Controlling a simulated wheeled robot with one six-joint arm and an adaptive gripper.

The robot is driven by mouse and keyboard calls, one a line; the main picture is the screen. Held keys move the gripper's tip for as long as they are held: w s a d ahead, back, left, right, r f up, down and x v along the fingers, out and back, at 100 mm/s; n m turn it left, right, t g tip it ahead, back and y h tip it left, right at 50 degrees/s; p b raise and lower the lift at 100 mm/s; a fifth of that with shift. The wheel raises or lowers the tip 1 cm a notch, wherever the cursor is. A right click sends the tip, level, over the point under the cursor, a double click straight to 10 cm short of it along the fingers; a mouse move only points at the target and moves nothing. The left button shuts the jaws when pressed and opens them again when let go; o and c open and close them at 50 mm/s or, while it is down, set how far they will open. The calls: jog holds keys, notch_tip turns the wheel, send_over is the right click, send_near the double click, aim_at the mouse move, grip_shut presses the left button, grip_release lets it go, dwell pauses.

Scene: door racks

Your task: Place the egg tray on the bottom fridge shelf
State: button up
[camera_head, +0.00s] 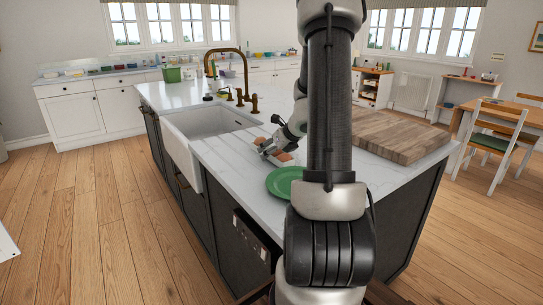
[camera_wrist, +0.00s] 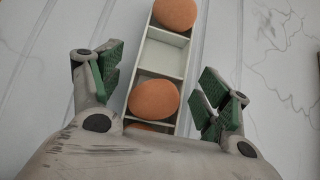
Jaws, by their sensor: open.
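The egg tray (camera_wrist: 163,56) is a narrow pale tray with compartments, seen from above in the wrist view. Brown eggs sit in it, one at the top (camera_wrist: 175,13), one between my fingers (camera_wrist: 153,99) and one partly hidden below. The compartments between the upper two eggs are empty. My gripper (camera_wrist: 160,84) is open, with one green-padded finger on each side of the tray and a gap on both sides. In the head view my gripper (camera_head: 267,150) is low over the island counter by the sink. No fridge is in view.
A green plate (camera_head: 285,182) lies on the counter close to my gripper, partly behind my arm. A white sink (camera_head: 212,124) with a brass tap (camera_head: 240,75) is to the left. A wooden board (camera_head: 402,135) lies to the right. Wooden floor is clear on the left.

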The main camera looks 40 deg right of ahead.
jog(key=c, duration=1.1)
jog(key=shift+c, duration=0.5)
jog(key=shift+r, duration=0.15)
